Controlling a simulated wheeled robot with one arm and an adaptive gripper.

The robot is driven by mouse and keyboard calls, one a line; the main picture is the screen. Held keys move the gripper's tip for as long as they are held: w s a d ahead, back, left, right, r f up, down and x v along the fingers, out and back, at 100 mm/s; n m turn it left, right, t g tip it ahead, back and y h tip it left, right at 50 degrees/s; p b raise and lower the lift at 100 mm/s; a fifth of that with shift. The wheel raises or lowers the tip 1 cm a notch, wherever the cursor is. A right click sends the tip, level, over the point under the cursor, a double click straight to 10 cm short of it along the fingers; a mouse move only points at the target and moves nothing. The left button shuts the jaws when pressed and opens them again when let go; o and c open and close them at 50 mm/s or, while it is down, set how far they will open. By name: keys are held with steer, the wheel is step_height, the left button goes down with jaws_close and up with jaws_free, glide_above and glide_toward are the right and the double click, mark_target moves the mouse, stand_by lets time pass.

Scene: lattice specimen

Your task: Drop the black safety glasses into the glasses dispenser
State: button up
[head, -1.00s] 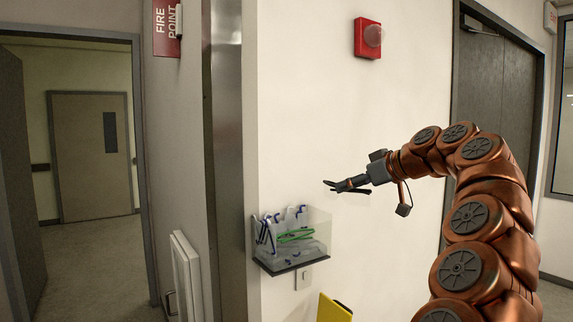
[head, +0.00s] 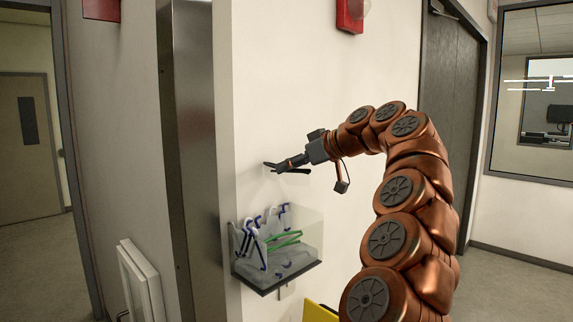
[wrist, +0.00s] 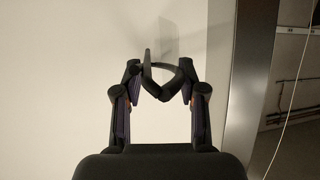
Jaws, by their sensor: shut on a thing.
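My gripper (head: 287,164) is shut on the black safety glasses, whose dark frame (wrist: 148,66) and faint clear lens show beyond the fingertips in the wrist view. In the head view the glasses are small and hard to separate from the dark fingers. The glasses dispenser (head: 302,260) is a clear open-topped box on the wall, with a dark base. It holds several glasses, some blue-and-clear and one green (head: 284,241). In the head view my gripper appears above the dispenser, with a gap between; its depth from the wall is unclear.
A metal corner post (head: 190,150) runs up just left of the dispenser. A white panel (head: 140,285) sticks out at lower left. A yellow object (head: 318,313) is below the dispenser. A red alarm (head: 349,14) is higher on the wall. The wall around my gripper is bare.

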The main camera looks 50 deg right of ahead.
mark_target(310, 180)
steer(key=shift+a+f+b, duration=0.1)
steer(key=shift+f+b, duration=1.6)
steer(key=shift+f, duration=1.15)
steer(key=o, duration=1.1)
steer(key=shift+v, duration=6)
